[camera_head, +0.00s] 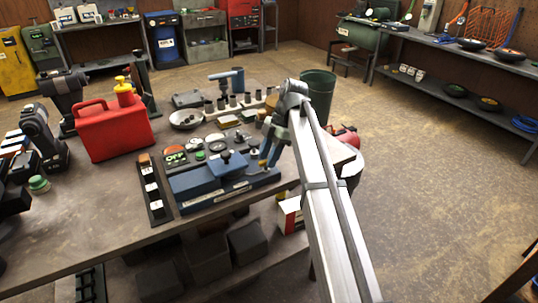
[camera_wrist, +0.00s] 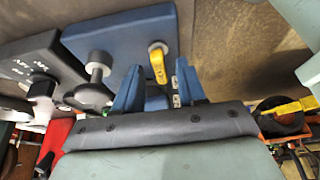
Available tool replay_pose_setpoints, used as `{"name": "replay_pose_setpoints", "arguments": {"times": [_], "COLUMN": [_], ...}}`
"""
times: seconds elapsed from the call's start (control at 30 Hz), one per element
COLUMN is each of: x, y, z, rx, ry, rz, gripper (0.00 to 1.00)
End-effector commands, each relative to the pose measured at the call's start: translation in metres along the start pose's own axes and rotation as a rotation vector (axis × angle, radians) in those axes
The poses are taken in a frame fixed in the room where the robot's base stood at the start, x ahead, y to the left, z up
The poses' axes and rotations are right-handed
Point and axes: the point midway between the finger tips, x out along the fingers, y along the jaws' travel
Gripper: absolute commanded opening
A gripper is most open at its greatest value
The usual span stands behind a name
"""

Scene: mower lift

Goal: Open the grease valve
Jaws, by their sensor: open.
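A blue block (camera_wrist: 130,38) in the wrist view carries a short yellow lever (camera_wrist: 157,65) near its right edge, probably the grease valve's handle. A dark round knob (camera_wrist: 97,72) stands on the block to the left of the lever. My gripper (camera_wrist: 159,78) has its two blue fingers apart, and the lever's end shows in the gap between them. I cannot tell whether a finger touches it. In the head view, my gripper (camera_head: 270,148) is at the right end of the blue block (camera_head: 205,190), and my arm partly hides that area.
A red jerrycan (camera_head: 110,130) stands on the workbench (camera_head: 110,215) left of the blue block. A bowl (camera_head: 186,118) and several small parts lie behind it. A green bin (camera_head: 318,92) stands past the bench. The floor to the right is clear.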

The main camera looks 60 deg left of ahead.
Motion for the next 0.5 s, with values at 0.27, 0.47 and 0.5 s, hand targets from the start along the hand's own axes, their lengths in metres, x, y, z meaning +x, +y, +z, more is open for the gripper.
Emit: {"name": "replay_pose_setpoints", "arguments": {"times": [0.27,0.47,0.5], "x": [-0.004,-0.022,-0.028], "y": [0.0,0.001,0.001], "z": [0.0,0.001,0.001], "rx": [0.001,0.001,0.001], "ry": [0.0,0.0,0.0], "rz": [0.001,0.001,0.001], "gripper": [0.4,0.4,0.4]}}
